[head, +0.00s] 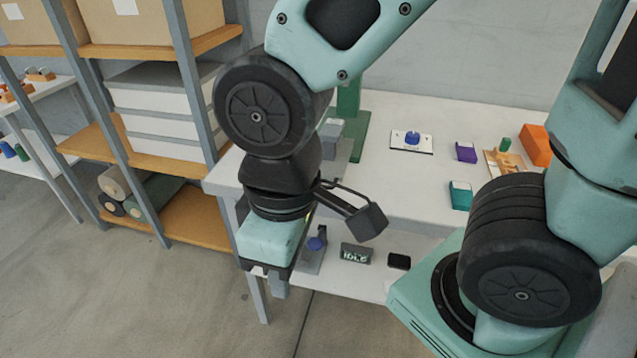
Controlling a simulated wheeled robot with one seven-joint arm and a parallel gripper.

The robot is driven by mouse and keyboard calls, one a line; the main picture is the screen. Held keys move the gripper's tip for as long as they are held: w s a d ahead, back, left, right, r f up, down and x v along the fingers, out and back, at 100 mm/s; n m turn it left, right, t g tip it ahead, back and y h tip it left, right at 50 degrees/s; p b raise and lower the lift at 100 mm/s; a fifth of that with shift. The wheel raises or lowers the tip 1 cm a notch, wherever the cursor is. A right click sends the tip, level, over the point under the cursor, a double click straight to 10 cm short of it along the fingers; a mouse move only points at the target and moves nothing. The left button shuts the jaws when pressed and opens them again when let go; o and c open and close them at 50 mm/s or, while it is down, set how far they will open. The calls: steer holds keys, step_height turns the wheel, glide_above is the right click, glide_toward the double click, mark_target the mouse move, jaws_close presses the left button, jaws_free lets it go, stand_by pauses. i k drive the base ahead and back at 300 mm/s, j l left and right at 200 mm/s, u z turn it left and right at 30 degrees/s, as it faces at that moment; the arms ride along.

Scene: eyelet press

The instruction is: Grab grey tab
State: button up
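My gripper (268,277) points down in front of the white table's left end, with its fingertips small and partly hidden by its teal body. I cannot tell if the fingers are apart or together. No grey tab can be made out for sure. A green press-like stand (360,125) is on the table behind my arm, mostly hidden. Grey parts (345,150) show at its foot, beside my arm; whether one is the tab is unclear. My gripper is lower and nearer than these parts, not touching them.
The white table (415,185) holds a card with a blue knob (412,138), a purple box (466,152), a teal box (460,195) and an orange block (536,145). Its lower shelf holds an IDLE display (356,254) and a blue-knobbed grey device (314,258). A shelf rack (185,80) stands left.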

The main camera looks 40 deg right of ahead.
mark_target(332, 130)
steer(key=z, duration=0.75)
steer(key=i+l+z, duration=0.5)
steer(key=z, duration=0.35)
steer(key=i+j, duration=0.05)
steer(key=i, duration=0.05)
